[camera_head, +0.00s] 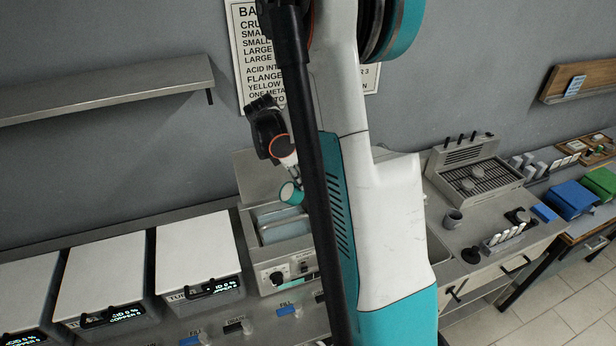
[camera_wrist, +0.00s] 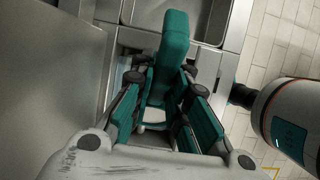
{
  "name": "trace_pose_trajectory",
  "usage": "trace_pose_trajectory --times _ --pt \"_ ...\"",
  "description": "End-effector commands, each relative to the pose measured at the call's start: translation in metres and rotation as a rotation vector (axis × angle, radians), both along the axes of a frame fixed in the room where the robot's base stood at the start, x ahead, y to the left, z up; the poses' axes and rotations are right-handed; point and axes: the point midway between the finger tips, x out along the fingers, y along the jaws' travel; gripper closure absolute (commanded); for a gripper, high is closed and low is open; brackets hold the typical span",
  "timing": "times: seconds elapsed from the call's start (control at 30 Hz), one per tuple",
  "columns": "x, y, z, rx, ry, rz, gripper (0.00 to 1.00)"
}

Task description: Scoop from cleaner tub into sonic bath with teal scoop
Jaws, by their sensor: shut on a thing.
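My gripper (camera_head: 294,174) is shut on the teal scoop (camera_head: 291,194), above the sonic bath. In the wrist view, the scoop's teal handle (camera_wrist: 171,50) stands between the two fingers of my gripper (camera_wrist: 160,92). The scoop's load, if any, cannot be made out. The sonic bath (camera_head: 277,273) stands on the counter with a dial and small panel on its front. Its lid is raised behind it, and pale bluish liquid shows in its basin. My arm covers its right part. I cannot identify the cleaner tub in either view.
Several white-lidded units (camera_head: 197,245) with lit displays stand left of the bath. A wall shelf (camera_head: 105,92) is at upper left. A grill-topped appliance (camera_head: 470,180), a dark cup (camera_head: 453,219) and a vial rack (camera_head: 503,241) stand at right. My arm hides the middle counter.

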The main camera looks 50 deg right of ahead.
Motion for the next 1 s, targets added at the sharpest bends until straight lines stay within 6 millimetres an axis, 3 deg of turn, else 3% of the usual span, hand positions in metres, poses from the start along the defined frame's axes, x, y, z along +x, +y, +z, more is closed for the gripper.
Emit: trace_pose_trajectory --times 0.5,1.0 --pt "0.011 0.022 -0.01 -0.287 0.137 0.003 1.0" --pt "0.014 0.028 -0.007 -0.392 0.188 0.0 1.0"
